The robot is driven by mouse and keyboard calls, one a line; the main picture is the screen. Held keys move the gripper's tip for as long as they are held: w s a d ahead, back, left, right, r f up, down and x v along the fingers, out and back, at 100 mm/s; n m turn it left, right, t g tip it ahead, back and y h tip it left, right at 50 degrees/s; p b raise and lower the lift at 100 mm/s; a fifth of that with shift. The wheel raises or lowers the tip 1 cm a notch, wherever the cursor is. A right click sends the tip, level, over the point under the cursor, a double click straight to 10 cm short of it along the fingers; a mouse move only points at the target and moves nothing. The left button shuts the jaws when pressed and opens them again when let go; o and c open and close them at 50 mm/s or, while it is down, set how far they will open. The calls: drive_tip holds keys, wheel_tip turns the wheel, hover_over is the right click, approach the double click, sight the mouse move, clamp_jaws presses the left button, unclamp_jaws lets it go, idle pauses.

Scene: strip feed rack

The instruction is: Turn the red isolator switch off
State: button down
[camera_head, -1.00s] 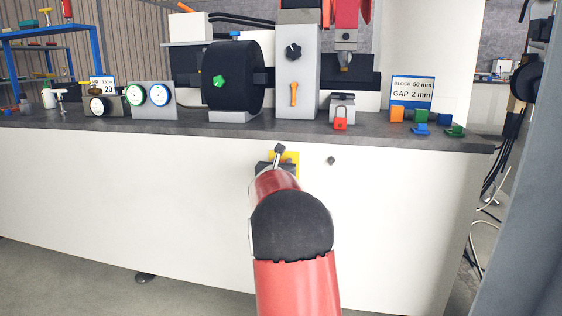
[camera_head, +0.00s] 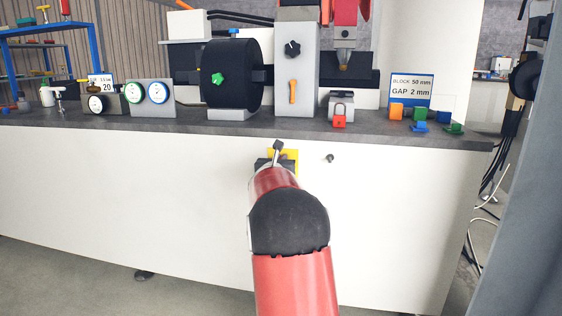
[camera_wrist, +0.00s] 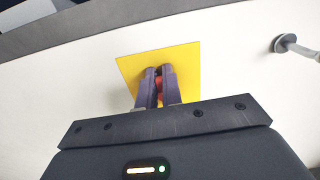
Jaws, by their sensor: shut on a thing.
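The red isolator switch (camera_wrist: 160,84) shows as a small red part between my gripper's fingers in the wrist view. Its yellow backing plate (camera_wrist: 188,66) is on the white front panel, and its edge also shows in the head view (camera_head: 290,153). My gripper (camera_wrist: 158,72) is shut on the red switch in front of the plate. The fingers hide most of the switch, so its exact angle cannot be told. In the head view my red arm covers the switch and most of the gripper.
A small grey knob on a stem (camera_wrist: 283,43) sticks out of the panel to the right of the plate; it also shows in the head view (camera_head: 329,158). The dark worktop (camera_head: 390,132) above carries gauges (camera_head: 157,93), a black roll (camera_head: 247,78) and a red padlock (camera_head: 340,121).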

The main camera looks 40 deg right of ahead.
drive_tip(key=shift+w+a+f+n+b, duration=0.2)
drive_tip(key=shift+w+a+f+n, duration=0.15)
drive_tip(key=shift+n, duration=2.6)
drive_tip(key=shift+w+a+f+n+b, duration=0.2)
drive_tip(key=shift+f+n, duration=0.25)
drive_tip(key=shift+n, duration=2.45)
drive_tip(key=shift+w+a+f+n+b, duration=0.2)
drive_tip(key=shift+w+f+n, duration=0.2)
drive_tip(key=shift+n, duration=2.55)
drive_tip(key=c, duration=1.6)
unclamp_jaws()
drive_tip(key=shift+o, duration=0.2)
drive_tip(key=shift+s, duration=0.1)
